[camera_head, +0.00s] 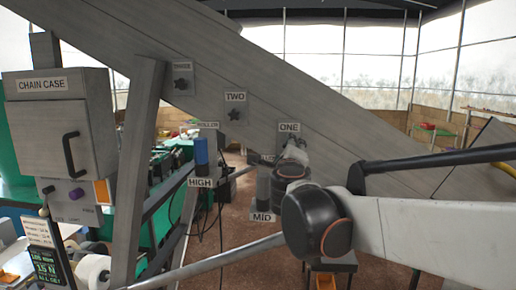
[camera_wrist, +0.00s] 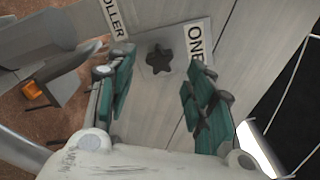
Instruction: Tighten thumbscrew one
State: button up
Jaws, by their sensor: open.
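Thumbscrew one (camera_wrist: 159,59) is a dark star-shaped knob on a pale plate beside the "ONE" label (camera_wrist: 196,42), on the grey sloping beam. In the wrist view it shows between the tips of my gripper (camera_wrist: 160,73). The green-padded fingers are open, one at each side of the knob in the picture, with nothing held. The knob seems to lie beyond the tips; the exact gap is hard to tell. In the head view my gripper (camera_head: 294,152) is just below the "ONE" label (camera_head: 289,127) and hides the knob.
Thumbscrew two (camera_head: 235,114) and another knob (camera_head: 181,84) sit farther up the beam (camera_head: 330,135). A blue-topped block (camera_head: 201,151) stands above the "HIGH" label. The chain case (camera_head: 90,130) and a grey post (camera_head: 137,170) are at the left. An orange part (camera_wrist: 33,90) shows at the wrist view's left.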

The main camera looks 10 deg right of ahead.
jog(key=shift+n, duration=0.7)
jog(key=shift+w, duration=0.1)
jog(key=shift+b+x, duration=0.5)
jog(key=shift+x, duration=1.45)
jog(key=c, duration=1)
jog(key=shift+c, duration=0.2)
